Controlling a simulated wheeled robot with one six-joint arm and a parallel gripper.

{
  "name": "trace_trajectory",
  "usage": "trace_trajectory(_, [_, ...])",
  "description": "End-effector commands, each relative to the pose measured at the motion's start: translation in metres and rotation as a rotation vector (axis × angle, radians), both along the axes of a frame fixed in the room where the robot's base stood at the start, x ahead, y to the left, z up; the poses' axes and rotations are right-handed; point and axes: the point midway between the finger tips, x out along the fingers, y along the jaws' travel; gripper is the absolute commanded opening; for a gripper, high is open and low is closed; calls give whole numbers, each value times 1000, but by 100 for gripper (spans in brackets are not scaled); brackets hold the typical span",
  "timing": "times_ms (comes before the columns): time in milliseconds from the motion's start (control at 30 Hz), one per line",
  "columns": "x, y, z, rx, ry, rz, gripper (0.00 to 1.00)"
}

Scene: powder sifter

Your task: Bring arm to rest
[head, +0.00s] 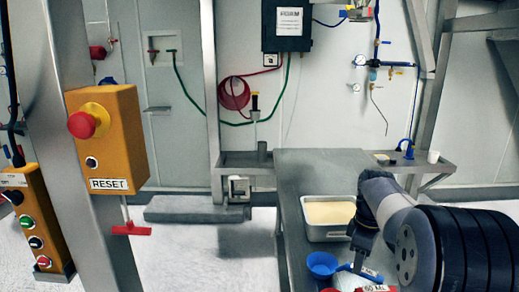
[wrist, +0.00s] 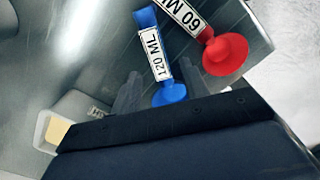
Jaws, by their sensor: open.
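My gripper (head: 361,264) points down at the right of the head view, close to the scoops on the grey table. Its jaws are open, and I see nothing held in them. The blue scoop (head: 321,263), labelled 120 ML, lies by the gripper with its handle running right. In the wrist view the blue scoop (wrist: 173,93) shows just ahead of the gripper, partly between its dark fingers. The red scoop (wrist: 226,54), labelled 60 ML, lies beside it; in the head view it is mostly cut off at the bottom edge. I cannot tell whether the gripper touches a scoop.
A tray (head: 327,233) of pale powder stands on the table (head: 292,175) just behind the gripper. An orange reset box (head: 120,150) is on a post at the left. A side shelf (head: 420,165) holds small items at the back right. The table's far part is clear.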

Motion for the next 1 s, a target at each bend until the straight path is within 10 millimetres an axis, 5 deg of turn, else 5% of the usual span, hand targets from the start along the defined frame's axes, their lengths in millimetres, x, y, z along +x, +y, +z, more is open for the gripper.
trace_trajectory(200, [-1,0,-43,1,4,0,43])
trace_trajectory(433, [0,0,-69,0,2,0,43])
trace_trajectory(1000, [0,0,-65,-1,-1,0,43])
